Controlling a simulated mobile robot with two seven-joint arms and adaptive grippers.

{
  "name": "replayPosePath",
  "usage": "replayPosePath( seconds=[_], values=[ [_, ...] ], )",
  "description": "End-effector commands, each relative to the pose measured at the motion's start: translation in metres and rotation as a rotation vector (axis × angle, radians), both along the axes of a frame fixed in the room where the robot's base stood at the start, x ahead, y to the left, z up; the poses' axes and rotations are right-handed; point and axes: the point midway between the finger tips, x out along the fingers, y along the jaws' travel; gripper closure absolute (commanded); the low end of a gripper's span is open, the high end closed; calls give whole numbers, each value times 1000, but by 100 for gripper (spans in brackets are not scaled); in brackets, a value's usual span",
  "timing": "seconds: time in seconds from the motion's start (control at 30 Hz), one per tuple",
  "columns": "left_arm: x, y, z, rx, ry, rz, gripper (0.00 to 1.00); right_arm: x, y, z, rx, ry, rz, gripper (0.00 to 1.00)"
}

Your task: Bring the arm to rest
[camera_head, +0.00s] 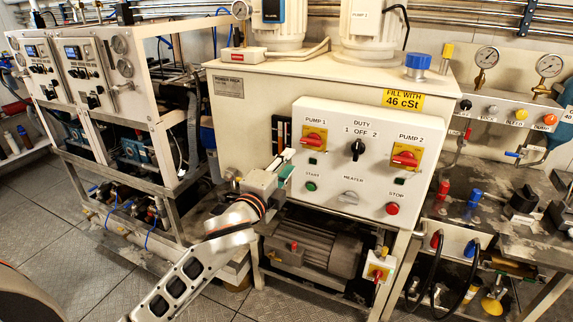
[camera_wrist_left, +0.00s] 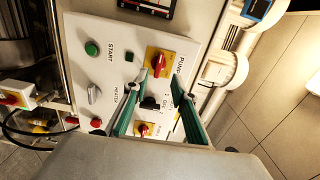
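My left arm comes in from the bottom of the head view, left of centre, and reaches up toward the power pack's front. My left gripper (camera_head: 284,160) is at the left edge of the white control panel (camera_head: 335,190), beside the green START button (camera_head: 311,186) and below the PUMP 1 switch (camera_head: 313,138). In the left wrist view the two green-padded fingers of the gripper (camera_wrist_left: 160,80) stand apart with nothing held between them. The panel lies beyond them, and the fingers partly hide the DUTY switch (camera_wrist_left: 151,102). My right gripper is in neither view.
A motor (camera_head: 315,246) sits under the panel. A framed unit with gauges (camera_head: 100,70) stands to the left. A bench (camera_head: 480,215) with valves and hoses is at the right. The tiled floor (camera_head: 60,240) at lower left is clear.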

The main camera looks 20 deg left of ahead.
Motion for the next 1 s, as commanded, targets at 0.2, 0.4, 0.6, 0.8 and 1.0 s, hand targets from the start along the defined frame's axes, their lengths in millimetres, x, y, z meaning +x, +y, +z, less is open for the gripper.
replayPosePath(
  seconds=[0.2,0.4,0.6,0.8,1.0],
  values=[
    [-1,0,0,0,-1,0,74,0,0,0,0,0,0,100],
    [-1,0,0,0,0,0,74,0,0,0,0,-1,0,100],
    [-7,-2,-31,-62,47,-10,74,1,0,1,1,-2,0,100],
    [-47,-12,-144,-337,225,-17,74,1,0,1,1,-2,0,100],
    [-119,-21,-263,-672,419,39,74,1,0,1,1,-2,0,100]
  ],
)
